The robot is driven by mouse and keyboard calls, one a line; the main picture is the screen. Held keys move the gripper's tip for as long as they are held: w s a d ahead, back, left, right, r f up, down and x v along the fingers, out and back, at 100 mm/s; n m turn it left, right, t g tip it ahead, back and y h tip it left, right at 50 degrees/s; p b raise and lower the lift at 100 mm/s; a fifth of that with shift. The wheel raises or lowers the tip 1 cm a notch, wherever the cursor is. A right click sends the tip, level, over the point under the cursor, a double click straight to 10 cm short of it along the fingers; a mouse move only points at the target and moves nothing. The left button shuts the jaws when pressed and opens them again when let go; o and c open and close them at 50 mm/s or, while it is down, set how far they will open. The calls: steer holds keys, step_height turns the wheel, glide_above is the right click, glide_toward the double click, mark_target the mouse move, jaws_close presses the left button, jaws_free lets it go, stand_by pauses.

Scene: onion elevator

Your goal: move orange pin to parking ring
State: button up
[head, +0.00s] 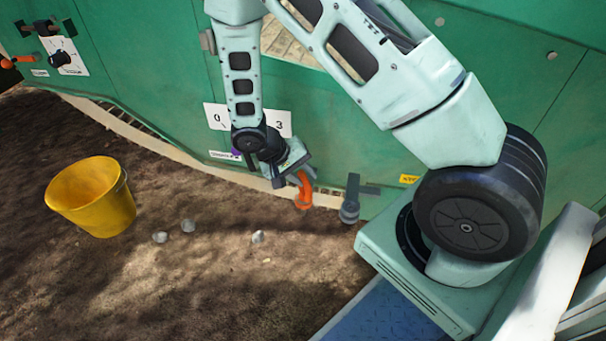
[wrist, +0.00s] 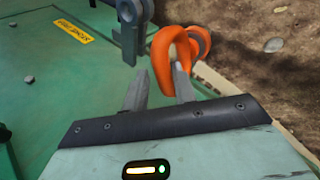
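The orange pin (head: 304,191) is a thick curved loop at my fingertips, low in front of the green panel. In the wrist view the orange pin (wrist: 161,60) lies between the two finger ends, and the right finger overlaps its loop. My gripper (head: 301,176) points down and right and appears shut on the pin; in the wrist view my gripper's fingers (wrist: 163,76) stand apart by about the pin's thickness. A grey bracket with a round eye (head: 350,199), perhaps the parking ring, is just right of the pin. The grey bracket (wrist: 130,25) is left of the pin in the wrist view.
The green panel (head: 330,130) stands close behind my gripper, with a yellow label (head: 408,179) near the bracket. A yellow bucket (head: 92,197) stands on the dirt at left. Small stones (head: 188,226) lie on the ground. Another orange handle (head: 20,60) is at the far left.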

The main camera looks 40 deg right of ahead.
steer(key=shift+o, duration=1)
steer(key=p+v, duration=0.6)
steer(key=v, duration=1.1)
steer(key=shift+a+r, duration=0.15)
steer(key=s+a+r+n+t+y, duration=0.1)
steer(key=s+a+r+n+y, duration=0.1)
steer(key=s+a+r+n, duration=0.4)
steer(key=s+a+r+n+t+y, duration=0.1)
steer(key=s+a+r+n+y, duration=0.2)
steer(key=s, duration=0.6)
steer(key=s+a+r+n+t+y, duration=0.1)
steer(key=s+a+r+n+y, duration=0.15)
steer(key=s+a+r, duration=0.35)
step_height(320, 180, up, 31)
steer(key=d+p, duration=0.1)
steer(key=p, duration=3)
steer(key=shift+s+n+h, duration=0.35)
steer(key=shift+d+f, duration=0.15)
steer(key=shift+f, duration=0.05)
steer(key=shift+c, duration=0.6)
